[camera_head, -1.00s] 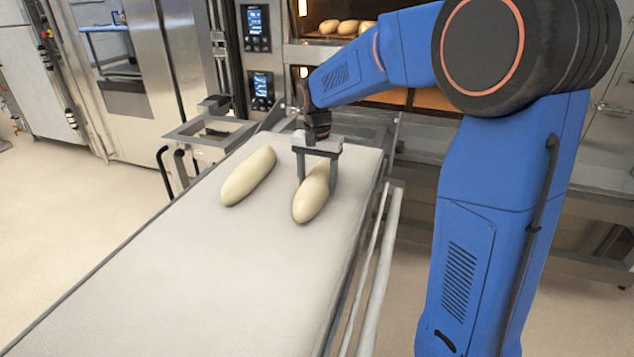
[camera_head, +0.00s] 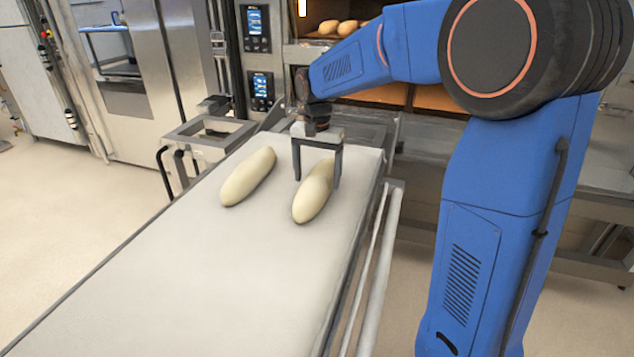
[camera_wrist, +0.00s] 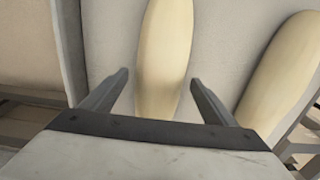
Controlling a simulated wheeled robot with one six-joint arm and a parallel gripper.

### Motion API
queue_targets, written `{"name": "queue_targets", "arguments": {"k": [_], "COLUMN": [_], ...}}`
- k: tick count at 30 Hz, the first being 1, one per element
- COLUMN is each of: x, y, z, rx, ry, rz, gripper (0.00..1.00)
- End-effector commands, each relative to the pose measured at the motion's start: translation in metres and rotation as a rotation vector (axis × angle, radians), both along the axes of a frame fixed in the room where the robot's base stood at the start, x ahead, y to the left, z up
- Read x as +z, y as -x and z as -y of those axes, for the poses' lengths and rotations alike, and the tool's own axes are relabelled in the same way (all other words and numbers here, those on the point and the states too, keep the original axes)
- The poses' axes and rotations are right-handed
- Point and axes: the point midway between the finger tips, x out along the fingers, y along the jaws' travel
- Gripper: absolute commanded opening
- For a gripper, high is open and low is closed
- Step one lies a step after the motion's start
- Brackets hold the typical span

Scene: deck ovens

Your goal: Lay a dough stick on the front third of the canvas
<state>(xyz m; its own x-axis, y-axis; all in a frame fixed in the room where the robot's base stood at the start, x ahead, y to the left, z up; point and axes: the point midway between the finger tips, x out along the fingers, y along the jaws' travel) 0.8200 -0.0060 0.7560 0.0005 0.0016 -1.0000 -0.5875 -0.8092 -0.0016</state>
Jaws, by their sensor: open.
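Two pale dough sticks lie side by side on the light canvas (camera_head: 190,270), at its far end near the oven. My gripper (camera_head: 316,184) is open around the right dough stick (camera_head: 312,200), with one finger on each side of it. In the wrist view the same dough stick (camera_wrist: 163,60) lies between my open fingertips (camera_wrist: 157,82), with a gap on each side. The left dough stick (camera_head: 248,178) lies apart from my gripper; it also shows at the right of the wrist view (camera_wrist: 285,75). The near part of the canvas is bare.
The deck oven (camera_head: 400,95) stands behind the canvas, with several baked loaves (camera_head: 338,27) inside. A metal frame (camera_head: 210,133) sits by the canvas's far left corner. A rail (camera_head: 378,265) runs along the right edge. Open floor lies to the left.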

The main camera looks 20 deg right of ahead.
Motion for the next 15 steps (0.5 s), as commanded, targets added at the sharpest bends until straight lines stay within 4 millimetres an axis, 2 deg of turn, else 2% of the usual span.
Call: {"name": "queue_targets", "arguments": {"k": [9, 15], "x": [0.062, 0.087], "y": [-0.001, 0.0], "z": [0.0, 0.0], "rx": [0.0, 0.0], "ry": [0.0, 0.0], "rz": [0.004, 0.001], "gripper": [0.8, 0.8]}}
